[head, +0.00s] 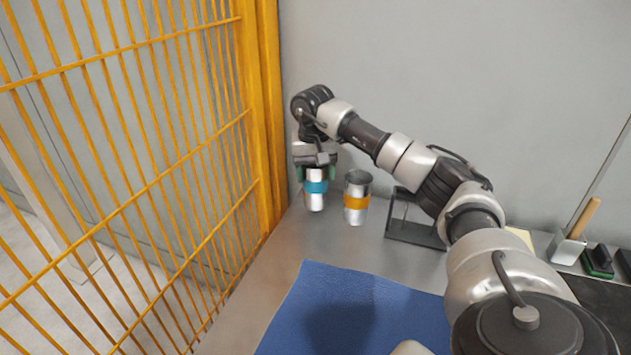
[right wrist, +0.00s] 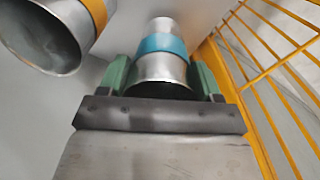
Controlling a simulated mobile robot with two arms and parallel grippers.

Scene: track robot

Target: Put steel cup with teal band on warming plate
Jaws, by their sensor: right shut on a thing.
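The steel cup with the teal band (head: 316,193) is upright at the back left of the table, close to the yellow fence. My right gripper (head: 316,170) is above it with its fingers down around the cup's upper part, shut on it. In the right wrist view the cup (right wrist: 162,45) sits between the two green fingers of my right gripper (right wrist: 165,78). I cannot tell whether the cup's base touches the table. I cannot make out a warming plate for certain. My left gripper is not in view.
A steel cup with an orange band (head: 356,203) stands just right of the held cup. A dark metal stand (head: 416,233) is farther right. A blue mat (head: 345,310) lies in front. The yellow fence (head: 130,150) borders the left side. A brush holder (head: 566,248) is at the far right.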

